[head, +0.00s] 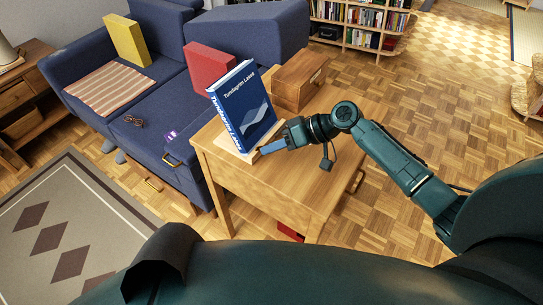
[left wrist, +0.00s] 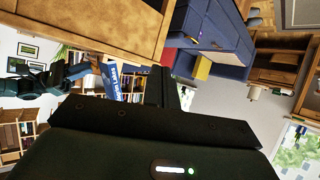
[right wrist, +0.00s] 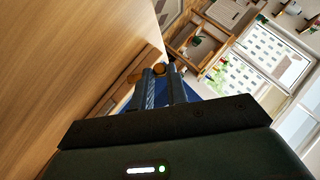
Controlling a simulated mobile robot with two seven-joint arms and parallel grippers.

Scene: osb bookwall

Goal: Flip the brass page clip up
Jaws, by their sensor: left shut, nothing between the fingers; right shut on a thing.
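A blue book titled "Tundagrim Lakes" (head: 241,108) leans upright on a wooden stand on the side table (head: 262,185). My right gripper (head: 264,150) is low in front of the book's lower right part. In the right wrist view, the brass clip (right wrist: 159,68) shows as round brass ends at the tips of my right gripper (right wrist: 161,76). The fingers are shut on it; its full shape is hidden. My left gripper (left wrist: 168,86) is shut and empty, away from the book. The book also shows in the left wrist view (left wrist: 113,82).
A wooden box (head: 299,80) stands on the table behind the book. A blue sofa (head: 160,125) with a red cushion (head: 208,68) and a yellow cushion (head: 127,40) is to the left. Parquet floor (head: 400,115) is open to the right.

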